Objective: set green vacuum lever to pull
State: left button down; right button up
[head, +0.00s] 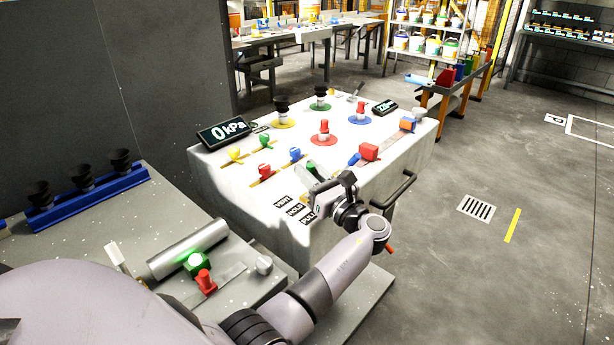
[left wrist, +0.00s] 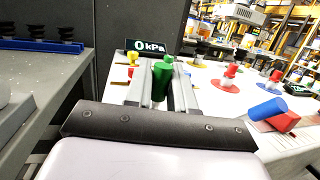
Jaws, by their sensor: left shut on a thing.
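My left gripper (head: 318,184) reaches low over the front of the white console (head: 350,199). It is shut on the green vacuum lever, whose green cylinder grip (left wrist: 160,82) stands between the two fingers in the left wrist view. In the head view, only a bit of green (head: 311,168) shows beside the fingers; the lever's base is hidden. Black labels VENT (head: 283,201), HOLD (head: 295,210) and PULL (head: 308,216) run along the console's front left. I cannot tell which label the lever lines up with. The gauge (head: 224,131) reads 0 kPa. My right gripper is out of view.
Beyond the gripper, the console carries small yellow, green, red and blue knobs (head: 295,154), a red block (head: 369,152) and red and black posts on coloured discs (head: 324,138). A black handle (head: 395,190) juts from its right side. Open floor lies to the right.

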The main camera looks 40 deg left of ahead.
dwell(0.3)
pick_arm(q)
jog(key=c, duration=1.1)
grip_release()
jog(key=shift+d, duration=0.1)
jog(key=shift+b+v, duration=0.75)
jog(key=shift+v, duration=2.8)
jog(key=shift+f, duration=0.1)
